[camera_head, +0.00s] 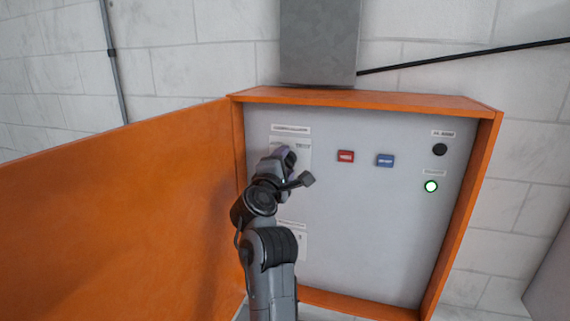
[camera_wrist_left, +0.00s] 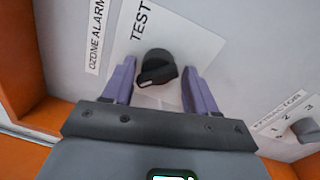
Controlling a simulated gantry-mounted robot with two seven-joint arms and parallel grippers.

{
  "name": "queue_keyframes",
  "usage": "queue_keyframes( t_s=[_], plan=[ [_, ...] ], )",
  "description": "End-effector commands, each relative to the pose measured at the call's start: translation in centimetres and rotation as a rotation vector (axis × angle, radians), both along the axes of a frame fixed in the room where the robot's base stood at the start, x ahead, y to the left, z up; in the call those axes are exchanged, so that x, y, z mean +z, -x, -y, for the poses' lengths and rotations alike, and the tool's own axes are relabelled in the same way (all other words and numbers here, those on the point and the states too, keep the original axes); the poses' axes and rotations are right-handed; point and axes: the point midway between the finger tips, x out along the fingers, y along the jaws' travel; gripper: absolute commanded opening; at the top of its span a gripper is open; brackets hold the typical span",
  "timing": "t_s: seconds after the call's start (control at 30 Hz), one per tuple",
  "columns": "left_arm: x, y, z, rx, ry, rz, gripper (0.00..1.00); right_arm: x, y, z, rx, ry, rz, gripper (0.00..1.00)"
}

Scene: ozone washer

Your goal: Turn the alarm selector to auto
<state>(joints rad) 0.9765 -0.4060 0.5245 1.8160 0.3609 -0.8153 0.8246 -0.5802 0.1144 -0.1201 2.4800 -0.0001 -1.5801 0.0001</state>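The alarm selector (camera_wrist_left: 155,68) is a black rotary knob on a white plate (camera_wrist_left: 185,35) marked TEST, below a label reading OZONE ALARM. In the left wrist view the knob lies between the two purple fingers of my left gripper (camera_wrist_left: 157,85). The fingers are open, with a gap on each side of the knob. In the head view my left gripper (camera_head: 288,158) is at the upper left of the grey panel (camera_head: 365,230) and hides the knob and most of its plate (camera_head: 303,145). My right gripper is not in view.
A red button (camera_head: 346,156) and a blue button (camera_head: 385,160) sit right of the gripper. A black knob (camera_head: 440,149) and a lit green lamp (camera_head: 431,186) are further right. The orange door (camera_head: 120,205) stands open at left. Another numbered plate (camera_wrist_left: 290,124) lies below the selector.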

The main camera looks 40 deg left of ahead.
Motion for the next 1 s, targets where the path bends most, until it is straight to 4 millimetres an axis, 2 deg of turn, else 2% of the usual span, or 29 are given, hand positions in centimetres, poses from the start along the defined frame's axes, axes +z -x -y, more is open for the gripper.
queue_keyframes(
  t_s=[0.33, 0.47, 0.77, 1.0],
  plan=[
    [0.2, 0.1, 0.1, -0.001, -0.004, 0.003, 0.65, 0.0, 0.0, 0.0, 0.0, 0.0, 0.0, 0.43],
    [0.0, 0.8, 0.3, 0.001, -0.007, 0.003, 0.65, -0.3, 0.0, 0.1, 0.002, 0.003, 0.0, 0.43],
    [-0.3, 5.1, 1.9, -0.001, -0.005, 0.005, 0.65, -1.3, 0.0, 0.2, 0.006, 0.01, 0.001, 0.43],
    [-0.3, 8.5, 3.1, 0.0, -0.004, 0.003, 0.65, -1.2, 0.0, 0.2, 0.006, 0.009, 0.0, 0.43]
  ],
)
